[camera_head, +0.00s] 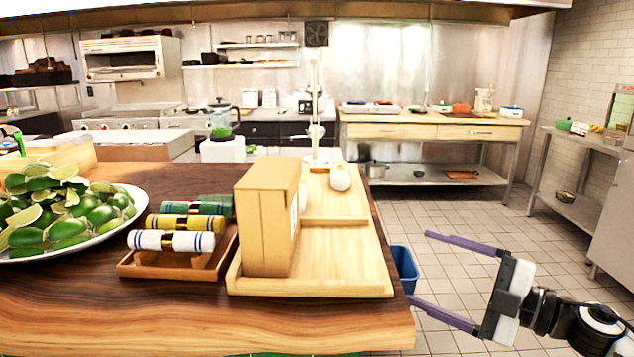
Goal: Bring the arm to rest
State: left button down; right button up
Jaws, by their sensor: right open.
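My right gripper (434,268) is at the lower right, its arm coming in from the right edge. Its two purple fingers are spread wide apart and point left, with nothing between them. It hangs over the tiled floor beside the right edge of the wooden counter (330,325); the lower fingertip shows close to the counter's corner. My left gripper is not in this view.
A tan box (268,222) stands on a light wooden board (350,270). Rolled cloths (172,240) lie in a small wooden tray (150,268). A plate of limes (140,200) is at left. A blue bin (404,268) stands beyond the counter. Open floor (450,220) lies right.

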jog(key=s+d+f+m+t+h, duration=0.1)
jog(key=s+d+f+m+h, duration=0.2)
jog(key=f, duration=0.4)
jog(key=s+d+f+m+h, duration=0.2)
jog(key=s+d+f+m, duration=0.1)
jog(key=f, duration=0.4)
jog(key=s+d+f+m+t+h, duration=0.1)
jog(key=s+d+f+m+h, duration=0.15)
jog(key=f, duration=0.45)
jog(key=s+d+f+m+g+h, duration=0.2)
jog(key=s+d+f+g+h, duration=0.15)
jog(key=s+f, duration=0.55)
jog(key=s+d+f+m+g+h, duration=0.25)
jog(key=s+d+f, duration=0.25)
jog(key=s+f, duration=0.5)
jog(key=s+a+m+t+y+b, duration=0.1)
jog(key=a+m, duration=0.7)
jog(key=a, duration=1.3)
jog(key=shift+s+a+f+y+b, duration=0.25)
jog(key=shift+s+y+b, duration=0.3)
jog(key=shift+b, duration=0.15)
